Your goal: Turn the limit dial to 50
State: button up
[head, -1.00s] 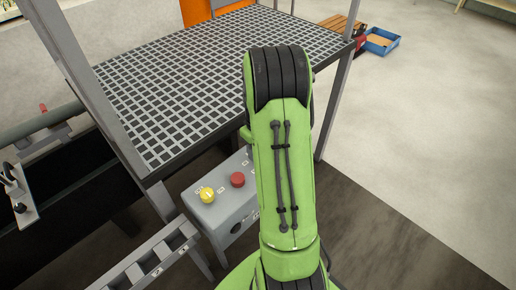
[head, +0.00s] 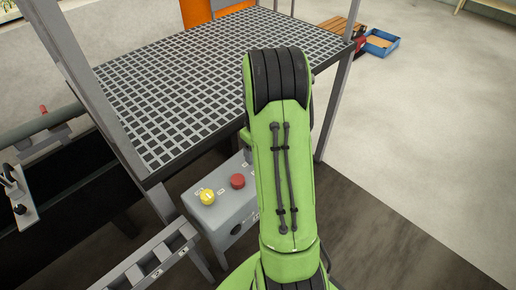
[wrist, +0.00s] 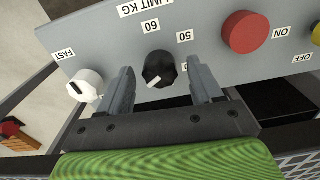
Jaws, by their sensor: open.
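The limit dial (wrist: 159,68) is a round black knob on a grey panel, seen upside down in the wrist view. A white mark shows on its lower-left side. The label 60 (wrist: 151,27) is above it and the label 50 (wrist: 184,36) is to its upper right, under the words LIMIT KG. Another label beside the right finger is partly hidden. My gripper (wrist: 159,72) is open, with one finger on each side of the dial and gaps visible between. In the head view my green arm hides the dial and gripper.
A white knob (wrist: 86,84) marked FAST is left of my gripper, and a red button (wrist: 245,32) is to the right. The head view shows the grey control box (head: 225,212) with a yellow knob (head: 207,197), beside a grated platform (head: 190,85).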

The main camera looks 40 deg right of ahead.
notch_tip(320, 180, up, 16)
jog(key=p, duration=0.4)
jog(key=shift+f, duration=0.15)
